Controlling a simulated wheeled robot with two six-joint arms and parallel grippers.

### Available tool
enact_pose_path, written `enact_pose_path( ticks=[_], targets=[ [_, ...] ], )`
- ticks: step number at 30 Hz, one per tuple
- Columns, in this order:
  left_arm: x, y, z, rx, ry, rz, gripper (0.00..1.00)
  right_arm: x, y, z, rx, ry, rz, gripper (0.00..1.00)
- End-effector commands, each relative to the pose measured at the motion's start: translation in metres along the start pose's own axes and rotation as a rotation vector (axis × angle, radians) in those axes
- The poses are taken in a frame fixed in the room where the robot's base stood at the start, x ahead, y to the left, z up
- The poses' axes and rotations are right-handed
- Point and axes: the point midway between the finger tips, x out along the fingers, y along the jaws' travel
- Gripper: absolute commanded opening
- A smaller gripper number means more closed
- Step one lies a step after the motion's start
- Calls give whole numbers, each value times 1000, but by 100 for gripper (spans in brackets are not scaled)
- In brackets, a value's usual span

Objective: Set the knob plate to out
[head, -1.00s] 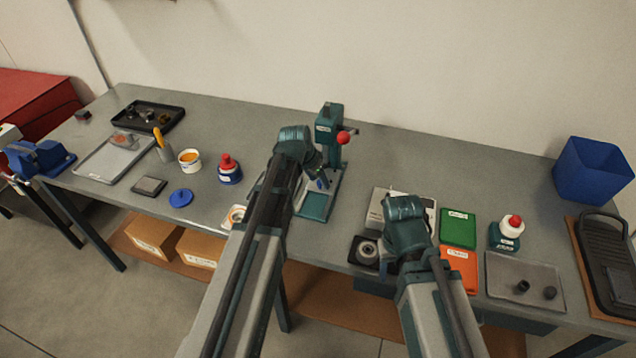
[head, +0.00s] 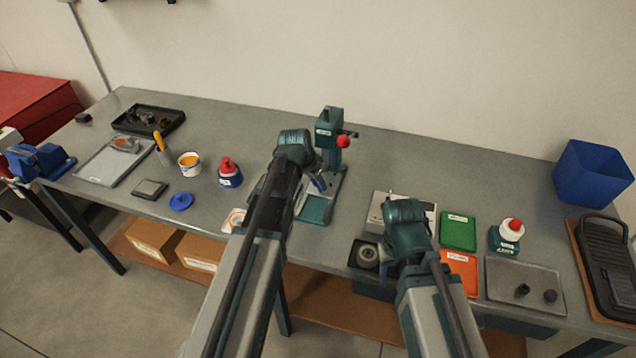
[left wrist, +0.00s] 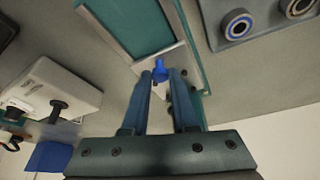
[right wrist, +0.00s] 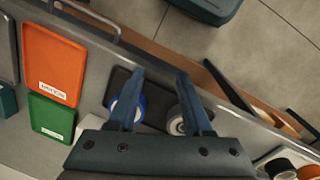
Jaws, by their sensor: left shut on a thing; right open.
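A small blue knob (left wrist: 160,68) stands on a pale metal plate (left wrist: 173,62) set along the teal base of the press (left wrist: 130,25). My left gripper (left wrist: 161,76) is shut on the blue knob, with one finger on each side of it. In the head view my left gripper (head: 318,184) is at the teal press (head: 328,128), and its arm hides part of the base. No readable in or out marking shows. My right gripper (right wrist: 160,76) is open and empty above a dark tray (right wrist: 152,118) with a blue-rimmed ring and a metal ring.
A green tray (head: 458,231) and an orange tray (head: 459,272) lie right of my right arm. A red-capped bottle (head: 230,172) and a blue lid (head: 181,201) stand left of my left arm. The bench behind the press is clear.

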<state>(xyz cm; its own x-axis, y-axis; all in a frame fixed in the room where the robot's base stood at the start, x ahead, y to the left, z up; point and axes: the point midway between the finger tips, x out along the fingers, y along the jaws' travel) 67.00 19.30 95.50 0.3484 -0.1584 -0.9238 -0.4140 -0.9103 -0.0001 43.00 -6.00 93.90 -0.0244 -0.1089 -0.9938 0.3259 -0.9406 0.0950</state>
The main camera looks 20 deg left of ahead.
Motion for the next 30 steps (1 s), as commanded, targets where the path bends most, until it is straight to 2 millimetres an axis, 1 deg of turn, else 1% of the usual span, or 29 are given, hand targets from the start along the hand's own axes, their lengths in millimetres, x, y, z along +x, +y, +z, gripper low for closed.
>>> enact_pose_path(
  ticks=[23,26,30],
  targets=[
    [0,0,0,0,0,0,0,0,0,0,0,0,0,50],
    [-1,1,2,0,-1,0,0,0,0,0,0,0,0,50],
    [-5,6,12,0,-1,1,0,0,0,0,0,0,0,50]
  ],
)
